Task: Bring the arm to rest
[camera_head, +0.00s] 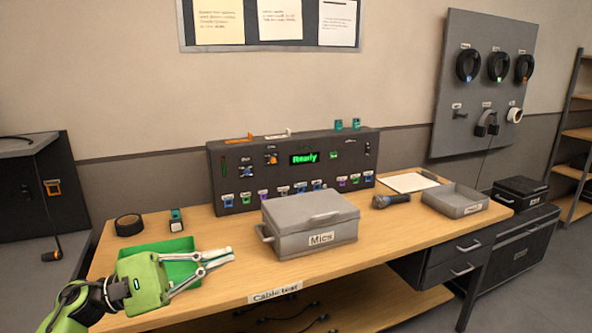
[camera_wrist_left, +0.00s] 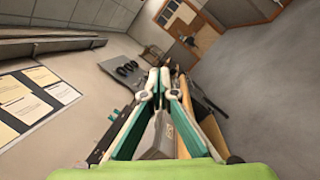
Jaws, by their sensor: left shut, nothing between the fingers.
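My left gripper (camera_head: 228,255) reaches in from the lower left in the head view, over the front left of the wooden table (camera_head: 225,287). Its fingers are shut with nothing between them, just left of the grey Mics case (camera_head: 312,222). In the left wrist view the closed fingertips (camera_wrist_left: 160,72) point out across the room. A dark control panel (camera_head: 292,175) with a green "Ready" display stands at the back of the table, behind the case. My right gripper does not show in either view.
A green tray (camera_head: 180,245) lies partly behind my left gripper. A black tape roll (camera_head: 129,225) stands at the back left. Bare tabletop lies in front of the case.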

